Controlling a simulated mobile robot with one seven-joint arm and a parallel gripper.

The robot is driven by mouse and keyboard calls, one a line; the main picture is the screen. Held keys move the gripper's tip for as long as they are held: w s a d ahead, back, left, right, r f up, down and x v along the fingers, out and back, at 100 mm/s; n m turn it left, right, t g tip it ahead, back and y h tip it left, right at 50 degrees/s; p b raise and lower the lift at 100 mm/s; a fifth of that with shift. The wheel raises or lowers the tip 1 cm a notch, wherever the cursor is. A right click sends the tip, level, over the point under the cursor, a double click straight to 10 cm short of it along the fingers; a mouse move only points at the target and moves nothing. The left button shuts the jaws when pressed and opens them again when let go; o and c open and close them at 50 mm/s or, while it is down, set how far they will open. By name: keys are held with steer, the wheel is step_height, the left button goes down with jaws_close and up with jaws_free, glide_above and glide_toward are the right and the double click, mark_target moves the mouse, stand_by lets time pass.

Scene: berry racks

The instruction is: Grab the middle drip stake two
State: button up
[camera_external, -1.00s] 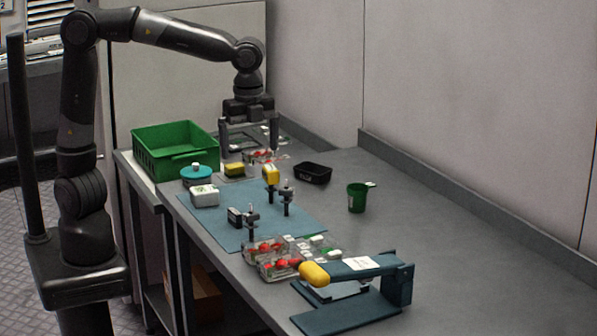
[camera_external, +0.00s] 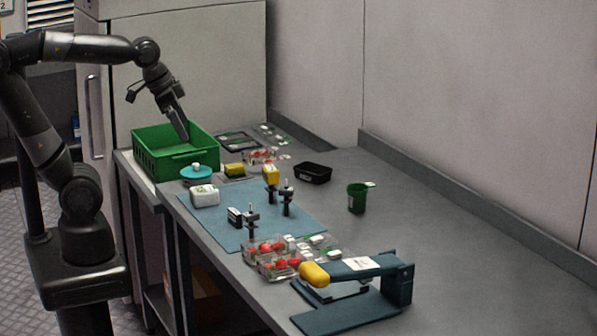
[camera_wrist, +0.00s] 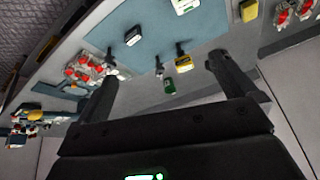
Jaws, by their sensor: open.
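Three thin dark drip stakes stand upright on the blue mat (camera_external: 228,235). The middle stake (camera_external: 287,198) appears to be the one on the right in the external view; it also shows in the wrist view (camera_wrist: 158,68). Another stake (camera_external: 251,222) stands nearer the clear punnets. The third (camera_external: 270,190) stands farther back, by a yellow block (camera_external: 271,174). My gripper (camera_external: 183,136) is tilted, over the green crate, well left of and behind the stakes. In the wrist view its fingers (camera_wrist: 162,75) are apart with nothing held between them.
The green crate (camera_external: 172,169) stands at the table's back left. A teal-lidded pot (camera_external: 197,175), white box (camera_external: 204,196), black tray (camera_external: 313,173) and green cup (camera_external: 356,198) stand about. Clear punnets (camera_external: 272,261) with red berries and a blue device (camera_external: 397,281) are in front. The right side is clear.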

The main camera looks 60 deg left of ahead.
steer(key=s+a+n, duration=0.1)
steer(key=s+f+n, duration=0.1)
steer(key=s+a+f+n+y, duration=0.1)
steer(key=s, duration=0.1)
steer(key=shift+a+f+n+t, duration=0.1)
steer(key=shift+a+n+t, duration=0.2)
steer(key=shift+n+t, duration=0.1)
steer(key=c, duration=1.1)
steer(key=shift+w, duration=0.1)
steer(key=n+g, duration=0.1)
glide_toward(248, 214)
step_height(248, 214, down, 2)
steer(key=shift+y, duration=0.3)
steer(key=x, duration=0.5)
steer(key=shift+w+d, duration=0.2)
steer(key=shift+d, duration=0.15)
steer(key=shift+x, duration=2.6)
